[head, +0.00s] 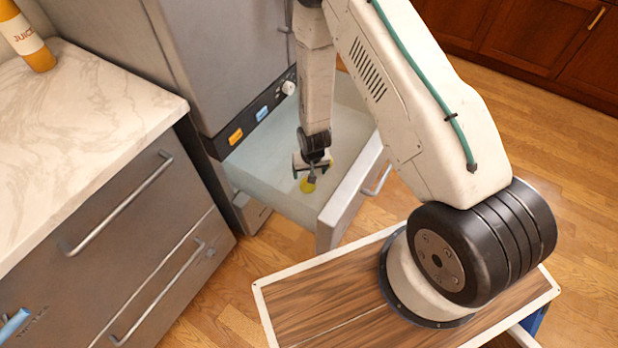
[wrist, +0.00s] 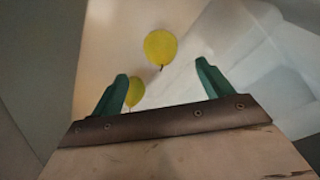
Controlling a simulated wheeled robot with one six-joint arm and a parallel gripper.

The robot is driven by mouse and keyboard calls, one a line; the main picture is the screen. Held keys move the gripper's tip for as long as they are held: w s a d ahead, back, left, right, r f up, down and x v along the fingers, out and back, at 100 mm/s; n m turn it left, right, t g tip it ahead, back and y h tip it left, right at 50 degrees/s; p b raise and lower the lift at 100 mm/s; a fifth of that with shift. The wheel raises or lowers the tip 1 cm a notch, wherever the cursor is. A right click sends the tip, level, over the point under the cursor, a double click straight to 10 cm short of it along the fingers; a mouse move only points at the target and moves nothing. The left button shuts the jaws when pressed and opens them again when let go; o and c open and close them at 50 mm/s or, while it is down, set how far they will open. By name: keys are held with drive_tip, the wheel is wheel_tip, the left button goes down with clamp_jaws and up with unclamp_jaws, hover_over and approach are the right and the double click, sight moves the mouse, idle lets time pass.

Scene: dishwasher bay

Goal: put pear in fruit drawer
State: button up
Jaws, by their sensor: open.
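The fruit drawer (head: 275,205) is pulled out below the fridge, with pale, see-through walls. My gripper (head: 311,176) is inside the drawer's outline, pointing down. In the wrist view its green fingers (wrist: 162,72) are open and apart, with nothing gripped. A yellow pear (wrist: 160,47) with a dark stem end shows beyond and between the fingertips, apart from them. A second yellow shape (wrist: 135,91) is partly hidden by the left finger; I cannot tell whether it is another fruit or a reflection. In the head view a yellow patch (head: 307,186) shows just under my gripper, inside the drawer.
The drawer front (head: 350,200) with its handle stands close to the right of my gripper. The fridge body (head: 225,60) rises behind. A marble counter (head: 80,120) with a juice bottle (head: 27,40) is at the left. Wooden floor lies open at the right.

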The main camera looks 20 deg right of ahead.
drive_tip(key=s+d+r+n, duration=0.1)
drive_tip(key=s+r, duration=0.1)
drive_tip(key=r, duration=1.6)
drive_tip(key=s+r, duration=0.2)
drive_tip(key=r, duration=1.7)
drive_tip(key=s+d+r, duration=0.1)
drive_tip(key=s+r, duration=0.7)
drive_tip(key=s, duration=0.4)
drive_tip(key=s+d+r, duration=0.1)
drive_tip(key=s+r, duration=0.8)
drive_tip(key=s, duration=0.3)
drive_tip(key=shift+s+n+g, duration=0.15)
drive_tip(key=shift+n+g, duration=0.15)
drive_tip(key=shift+n, duration=0.1)
